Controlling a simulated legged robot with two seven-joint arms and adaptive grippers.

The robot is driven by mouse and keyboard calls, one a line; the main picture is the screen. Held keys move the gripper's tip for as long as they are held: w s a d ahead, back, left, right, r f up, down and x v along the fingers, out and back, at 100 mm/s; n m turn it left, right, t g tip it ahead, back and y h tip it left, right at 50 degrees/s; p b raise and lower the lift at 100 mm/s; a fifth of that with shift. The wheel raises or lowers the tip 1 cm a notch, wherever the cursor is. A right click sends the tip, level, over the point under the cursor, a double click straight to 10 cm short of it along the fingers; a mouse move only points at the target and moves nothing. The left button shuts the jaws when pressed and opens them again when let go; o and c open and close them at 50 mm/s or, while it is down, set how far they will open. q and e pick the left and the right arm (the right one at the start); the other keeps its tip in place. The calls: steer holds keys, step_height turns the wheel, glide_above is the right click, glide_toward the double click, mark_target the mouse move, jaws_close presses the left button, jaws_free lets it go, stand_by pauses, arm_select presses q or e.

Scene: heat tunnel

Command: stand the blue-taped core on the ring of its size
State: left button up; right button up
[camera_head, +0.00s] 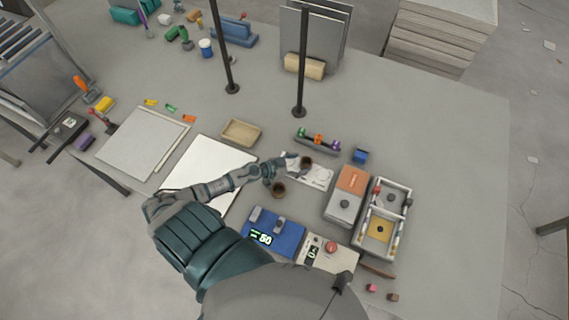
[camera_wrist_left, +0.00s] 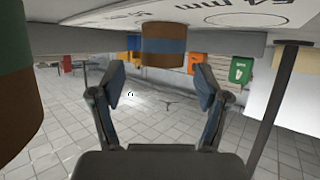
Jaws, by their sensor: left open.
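The blue-taped core (camera_wrist_left: 163,46), a brown tube with a blue band, stands upright in the wrist view, which is upside down. In the head view this core (camera_head: 307,161) is by the upper part of the white ring card (camera_head: 320,175); I cannot tell which ring, if any, is under it. The card (camera_wrist_left: 215,14) shows a printed ring and "54 mm" in the wrist view. My left gripper (camera_head: 283,170) is open; its fingers (camera_wrist_left: 160,82) are on either side of the core's line, with no grip visible. My right gripper is not in view.
A second brown core (camera_head: 279,189) stands just below the gripper; in the wrist view a green-banded core (camera_wrist_left: 18,100) is close at the left. A blue device (camera_head: 273,232), an orange-topped box (camera_head: 347,192) and a divided tray (camera_head: 384,215) stand nearby. Black posts (camera_head: 302,70) rise behind.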

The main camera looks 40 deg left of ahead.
arm_select(q)
steer(key=v, duration=0.8)
steer(key=shift+r, duration=0.15)
steer(key=shift+s+a+r, duration=0.25)
steer(key=shift+s+r, duration=0.2)
steer(key=shift+a, duration=0.15)
